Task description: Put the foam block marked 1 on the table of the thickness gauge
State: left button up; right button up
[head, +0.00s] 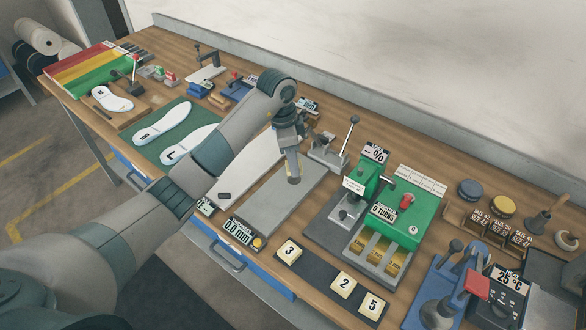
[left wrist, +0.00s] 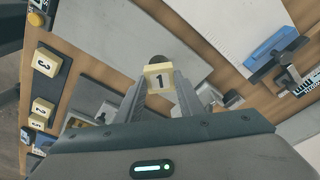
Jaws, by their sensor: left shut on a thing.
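My left gripper (head: 292,178) is shut on the foam block marked 1 (left wrist: 158,78), a small cream block whose number shows between the fingers in the left wrist view. In the head view the gripper points down over a long grey plate (head: 268,212). I cannot tell how high the block is above the plate. A readout marked 0.0 mm (head: 238,234) with a yellow button stands at the plate's near end, and a lever stand (head: 328,152) is at its far end. They look like the thickness gauge. My right gripper is not in view.
A dark strip (head: 320,278) holds foam blocks marked 3 (head: 289,251), 2 (head: 344,284) and 5 (head: 372,305). A green machine (head: 411,218) with a turns counter stands to the right. White insoles (head: 163,125) lie on a green mat at left.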

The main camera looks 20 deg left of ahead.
pick_arm(q)
jog(key=shift+f+p, duration=0.5)
jog(key=shift+f, duration=0.15)
notch_tip(320, 180, down, 2)
jog(key=shift+p, duration=0.45)
jog(key=shift+f, duration=0.35)
jog(key=o, duration=1)
jog(key=shift+f, duration=0.1)
